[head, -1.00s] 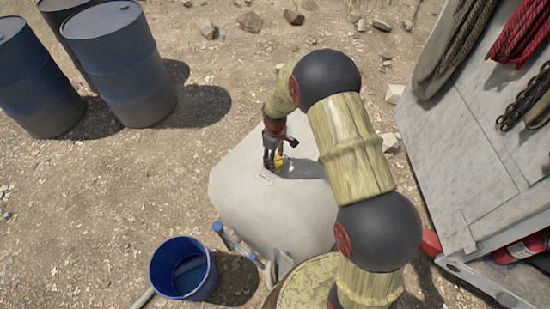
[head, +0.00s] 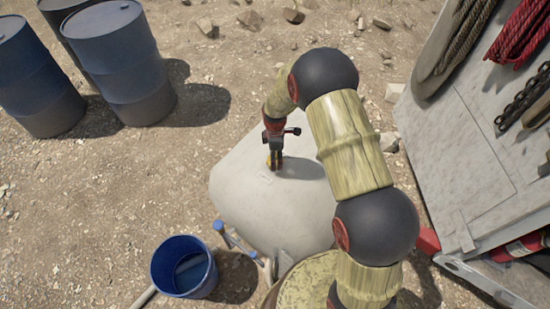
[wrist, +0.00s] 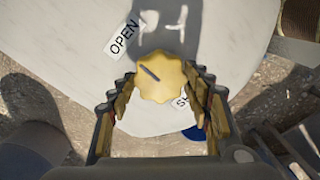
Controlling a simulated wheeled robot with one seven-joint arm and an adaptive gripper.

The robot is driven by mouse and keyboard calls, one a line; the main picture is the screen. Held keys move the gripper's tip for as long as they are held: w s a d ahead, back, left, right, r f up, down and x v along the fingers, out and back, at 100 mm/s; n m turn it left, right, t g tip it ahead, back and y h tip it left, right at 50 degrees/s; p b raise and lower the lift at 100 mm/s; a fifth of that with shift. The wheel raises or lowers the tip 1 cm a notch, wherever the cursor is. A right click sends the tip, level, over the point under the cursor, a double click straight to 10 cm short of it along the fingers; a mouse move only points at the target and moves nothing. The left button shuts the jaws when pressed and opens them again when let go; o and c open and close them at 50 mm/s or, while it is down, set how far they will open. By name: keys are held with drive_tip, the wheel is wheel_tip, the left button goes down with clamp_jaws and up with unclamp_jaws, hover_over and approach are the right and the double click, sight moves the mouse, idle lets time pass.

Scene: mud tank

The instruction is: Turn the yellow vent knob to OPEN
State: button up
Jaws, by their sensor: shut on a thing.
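The yellow vent knob (wrist: 163,88) has a scalloped edge and sits on the pale tank top (wrist: 70,45). A dark pointer line on it points up-left in the wrist view, somewhat below the line to the OPEN label (wrist: 123,37). A second label (wrist: 181,101), starting with S, is partly hidden by the knob and a finger. My gripper (wrist: 160,84) is shut on the knob, with a finger on each side. In the head view my gripper (head: 275,158) reaches down to the tank, and a little yellow of the knob (head: 268,162) shows beside it.
A blue bucket (head: 157,269) stands on the ground at the front left. Blue drums (head: 125,70) stand at the back left. A grey panel with ropes and a chain (head: 465,160) is at the right. Open ground lies behind the tank.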

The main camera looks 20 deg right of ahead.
idle(0.5)
drive_tip(key=o, duration=1.2)
drive_tip(key=shift+c, duration=0.2)
drive_tip(key=shift+r, duration=0.1)
wheel_tip(320, 180, up, 12)
